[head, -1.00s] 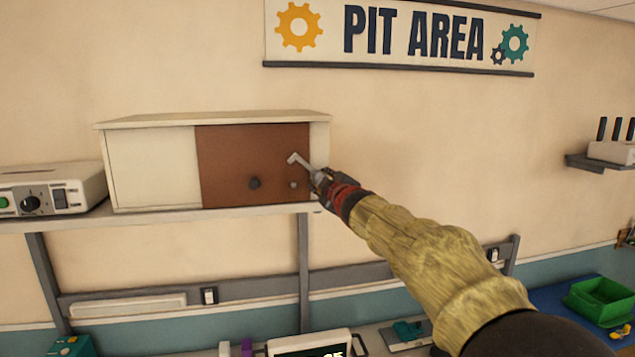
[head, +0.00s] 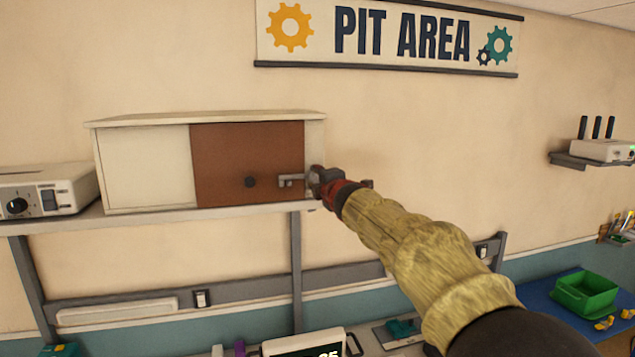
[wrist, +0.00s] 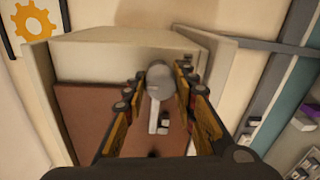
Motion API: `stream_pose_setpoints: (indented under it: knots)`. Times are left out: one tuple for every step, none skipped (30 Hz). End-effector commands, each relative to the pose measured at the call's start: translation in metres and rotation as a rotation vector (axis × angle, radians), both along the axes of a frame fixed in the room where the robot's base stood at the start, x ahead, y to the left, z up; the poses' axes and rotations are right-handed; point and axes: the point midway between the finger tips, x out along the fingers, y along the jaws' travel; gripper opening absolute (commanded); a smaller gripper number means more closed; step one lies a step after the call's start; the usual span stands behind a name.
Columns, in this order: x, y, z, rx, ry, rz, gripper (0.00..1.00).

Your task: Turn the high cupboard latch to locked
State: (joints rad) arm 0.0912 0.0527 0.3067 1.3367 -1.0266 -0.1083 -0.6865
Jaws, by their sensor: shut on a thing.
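The high cupboard (head: 148,168) is a cream box on a wall shelf, with a brown door (head: 222,150) on its right half. The grey latch (head: 291,181) lies about level at the door's right edge, its hooked end pointing left over the door. My gripper (head: 318,181) is at the cupboard's right front edge, shut on the latch. In the wrist view my gripper (wrist: 160,84) has its fingers on both sides of the latch's round end, with the latch arm (wrist: 154,114) beside a small catch (wrist: 164,124). The fingers partly hide the pivot in the head view.
A white instrument (head: 48,190) stands on the shelf (head: 150,222) left of the cupboard. The wall right of the cupboard is clear up to a small shelf (head: 590,160).

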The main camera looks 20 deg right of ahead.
Motion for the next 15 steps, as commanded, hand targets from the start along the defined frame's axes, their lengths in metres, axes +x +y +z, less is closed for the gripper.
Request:
stream_pose_setpoints:
  knots:
    - [0.0007, 0.0009, -0.0043, -0.011, 0.005, 0.001, 0.00]
    - [0.0007, 0.0009, -0.0043, -0.018, 0.005, 0.002, 0.00]
    - [0.0007, 0.0010, -0.0042, -0.025, 0.005, 0.001, 0.00]
    - [0.0007, 0.0011, -0.0042, -0.029, 0.005, 0.001, 0.00]
    - [0.0007, 0.0011, -0.0042, -0.032, 0.005, 0.002, 0.00]
    - [0.0007, 0.0010, -0.0043, -0.035, 0.005, 0.002, 0.00]
    - [0.0008, 0.0010, -0.0043, -0.037, 0.006, 0.002, 0.00]
    - [0.0008, 0.0010, -0.0043, -0.038, 0.006, 0.002, 0.00]
    - [0.0008, 0.0010, -0.0044, -0.039, 0.006, 0.002, 0.00]
    - [0.0008, 0.0009, -0.0044, -0.039, 0.006, 0.001, 0.00]
    - [0.0008, 0.0009, -0.0045, -0.039, 0.006, 0.001, 0.00]
    - [0.0008, 0.0009, -0.0046, -0.039, 0.006, 0.001, 0.00]
    - [0.0008, 0.0009, -0.0046, -0.039, 0.006, 0.001, 0.00]
    - [0.0008, 0.0009, -0.0047, -0.039, 0.006, 0.001, 0.00]
    - [0.0009, 0.0009, -0.0048, -0.039, 0.007, 0.001, 0.00]
